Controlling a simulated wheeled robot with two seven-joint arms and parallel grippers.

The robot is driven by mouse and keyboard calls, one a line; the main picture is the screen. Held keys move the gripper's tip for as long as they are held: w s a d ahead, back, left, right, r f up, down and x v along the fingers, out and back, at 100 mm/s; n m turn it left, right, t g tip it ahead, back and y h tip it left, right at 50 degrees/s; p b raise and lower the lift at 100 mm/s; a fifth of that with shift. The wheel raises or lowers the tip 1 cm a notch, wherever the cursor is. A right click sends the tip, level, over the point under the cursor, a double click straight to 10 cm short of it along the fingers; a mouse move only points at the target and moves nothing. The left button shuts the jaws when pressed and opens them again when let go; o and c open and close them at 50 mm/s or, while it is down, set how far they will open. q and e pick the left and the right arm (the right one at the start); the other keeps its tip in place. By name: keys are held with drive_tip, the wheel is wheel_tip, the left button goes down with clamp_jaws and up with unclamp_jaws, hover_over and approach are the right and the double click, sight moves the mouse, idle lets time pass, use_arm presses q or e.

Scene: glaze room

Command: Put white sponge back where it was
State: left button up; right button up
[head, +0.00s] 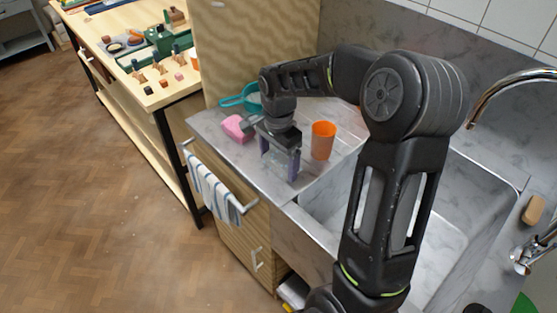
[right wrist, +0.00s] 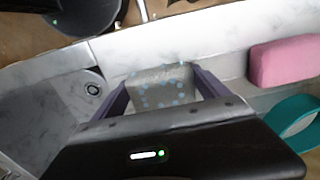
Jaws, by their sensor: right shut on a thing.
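The white sponge (right wrist: 160,86), a pale block with light blue dots, is between the two purple fingers of my right gripper (right wrist: 161,92) in the right wrist view. The fingers press on its two sides. In the head view my right gripper (head: 279,165) points down over the front part of the grey marbled counter (head: 212,122), left of the sink. There the sponge is hard to make out between the fingers. I cannot tell whether it touches the counter. My left gripper is in neither view.
A pink block (head: 236,128) and a teal ring-shaped thing (head: 240,98) lie left of and behind the gripper. An orange cup (head: 322,140) stands close to its right. The sink (head: 325,205) opens at the right. A striped towel (head: 208,187) hangs below the counter edge.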

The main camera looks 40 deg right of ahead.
sight(279, 161)
drive_tip(key=o, duration=1.3)
drive_tip(key=shift+f, duration=0.1)
wheel_tip(279, 161, up, 12)
drive_tip(key=shift+r+b, duration=0.2)
drive_tip(key=shift+b, duration=0.2)
